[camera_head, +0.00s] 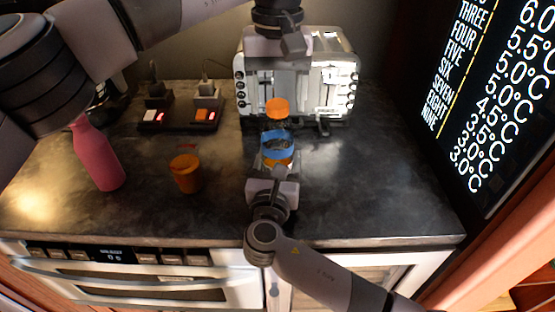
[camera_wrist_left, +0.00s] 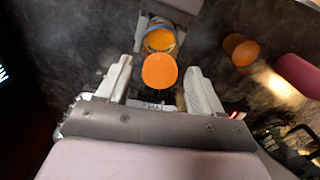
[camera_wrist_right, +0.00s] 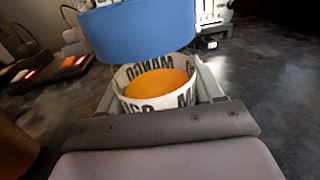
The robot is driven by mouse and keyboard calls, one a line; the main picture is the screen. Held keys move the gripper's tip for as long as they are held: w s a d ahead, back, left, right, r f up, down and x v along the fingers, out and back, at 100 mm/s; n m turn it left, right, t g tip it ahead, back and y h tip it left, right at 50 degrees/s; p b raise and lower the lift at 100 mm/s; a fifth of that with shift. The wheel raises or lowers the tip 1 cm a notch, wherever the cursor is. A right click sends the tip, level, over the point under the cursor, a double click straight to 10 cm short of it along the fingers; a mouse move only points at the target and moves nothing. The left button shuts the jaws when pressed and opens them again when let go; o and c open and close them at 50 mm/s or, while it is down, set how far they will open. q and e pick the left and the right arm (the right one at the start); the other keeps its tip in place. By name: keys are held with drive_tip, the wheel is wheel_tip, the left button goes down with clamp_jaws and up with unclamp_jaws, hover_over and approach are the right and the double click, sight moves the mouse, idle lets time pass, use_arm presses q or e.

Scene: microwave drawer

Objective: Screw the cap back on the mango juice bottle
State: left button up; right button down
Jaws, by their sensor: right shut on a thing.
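The mango juice bottle (camera_head: 277,144) stands about upright on the counter, with a blue band and orange juice. Its white MANGO label (camera_wrist_right: 150,104) shows in the right wrist view, between the fingers of my right gripper (camera_wrist_right: 155,85), which is shut on the bottle low down. The orange cap (camera_head: 277,105) is at the bottle's top in the head view; I cannot tell whether it is seated. My left gripper (camera_wrist_left: 160,75) is open around the cap (camera_wrist_left: 160,70), with a gap on each side. It comes from behind the bottle, on the toaster side.
A silver toaster (camera_head: 335,85) stands close behind. An orange cup (camera_head: 185,174) and a pink bottle (camera_head: 97,155) stand to the left. A switched power strip (camera_head: 180,113) lies at the back left. The counter (camera_head: 385,170) is clear on the right.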

use_arm(q)
drive_tip(key=shift+r, duration=3.75)
use_arm(e)
drive_tip(key=shift+c, duration=0.5)
unclamp_jaws()
use_arm(q)
drive_tip(key=shift+f, duration=0.25)
use_arm(e)
drive_tip(key=shift+s+a, duration=0.25)
drive_tip(key=shift+s, duration=1.55)
drive_tip(key=shift+s+a, duration=0.2)
drive_tip(key=shift+s, duration=1.55)
